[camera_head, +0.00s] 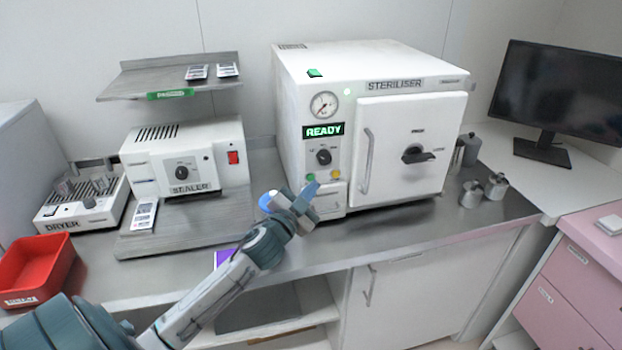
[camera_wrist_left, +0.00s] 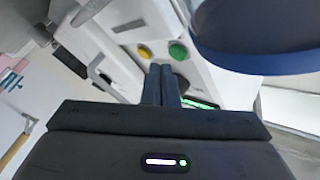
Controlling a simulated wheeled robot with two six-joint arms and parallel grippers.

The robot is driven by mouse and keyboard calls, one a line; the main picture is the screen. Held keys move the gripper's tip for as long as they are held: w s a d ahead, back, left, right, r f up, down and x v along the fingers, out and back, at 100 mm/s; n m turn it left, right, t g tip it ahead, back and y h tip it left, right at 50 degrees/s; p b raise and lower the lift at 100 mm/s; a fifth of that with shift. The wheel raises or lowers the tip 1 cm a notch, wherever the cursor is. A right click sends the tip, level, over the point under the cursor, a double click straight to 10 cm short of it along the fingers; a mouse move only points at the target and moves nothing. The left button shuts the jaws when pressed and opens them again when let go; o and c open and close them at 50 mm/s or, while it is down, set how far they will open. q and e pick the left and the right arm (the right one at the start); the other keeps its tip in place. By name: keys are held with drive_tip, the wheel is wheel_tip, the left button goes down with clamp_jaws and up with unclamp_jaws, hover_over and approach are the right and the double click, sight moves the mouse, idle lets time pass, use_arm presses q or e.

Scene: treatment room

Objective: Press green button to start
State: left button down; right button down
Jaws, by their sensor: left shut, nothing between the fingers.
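The white steriliser (camera_head: 290,115) stands on the steel counter with its door shut and its display (camera_head: 323,130) reading READY. A round green button (camera_head: 310,177) sits low on its front panel, left of a yellow button (camera_head: 335,174). In the left wrist view the green button (camera_wrist_left: 178,50) and yellow button (camera_wrist_left: 145,51) both show, just beyond my fingertips. My left gripper (camera_head: 309,189) is shut and empty, its tips close to the panel near the green button; its fingers show together in the left wrist view (camera_wrist_left: 161,70). Whether they touch the panel cannot be told. My right gripper is out of view.
A sealer (camera_head: 213,157) and dryer (camera_head: 85,207) stand to the left, with a red tray (camera_head: 35,268) nearer. Metal canisters (camera_head: 471,194) stand right of the steriliser. A monitor (camera_head: 555,95) is far right. The counter (camera_head: 430,225) before the steriliser's door is clear.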

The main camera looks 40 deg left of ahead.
use_arm(q)
drive_tip(key=shift+w+a, duration=0.1)
idle(0.4)
drive_tip(key=shift+w+a, duration=0.2)
drive_tip(key=shift+w+a, duration=0.25)
drive_tip(key=shift+a, duration=0.05)
idle(0.8)
drive_tip(key=shift+s+d, duration=0.55)
drive_tip(key=shift+d, duration=0.1)
drive_tip(key=shift+s+d+p, duration=0.4)
drive_tip(key=shift+s+d, duration=1.25)
drive_tip(key=shift+d, duration=0.25)
